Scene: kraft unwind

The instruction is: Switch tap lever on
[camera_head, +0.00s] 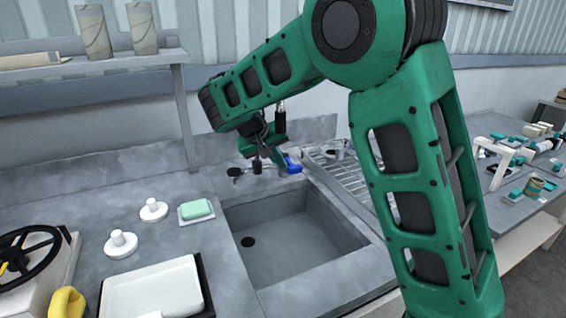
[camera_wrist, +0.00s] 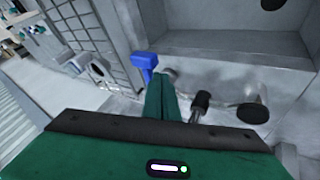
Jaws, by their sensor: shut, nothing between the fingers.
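The blue tap lever (camera_head: 293,165) sits at the back edge of the sink, just right of my gripper. In the wrist view the blue lever (camera_wrist: 146,62) has a wide head and a narrower stem, and it lies right at my fingertips. My gripper (camera_head: 280,160) is shut with nothing in it; its green fingers (camera_wrist: 163,82) point toward the lever. They look very close to the lever's stem, but I cannot tell whether they touch it. The fingers hide the lever's base and part of the tap body.
The grey sink basin (camera_head: 290,238) is empty. A dark round fitting (camera_wrist: 252,113) and a small black cylinder (camera_wrist: 201,103) stand beside my fingers. A wire drying rack (camera_head: 350,180) lies right of the sink. Green soap (camera_head: 196,208) and white knobs (camera_head: 121,243) are on the left counter.

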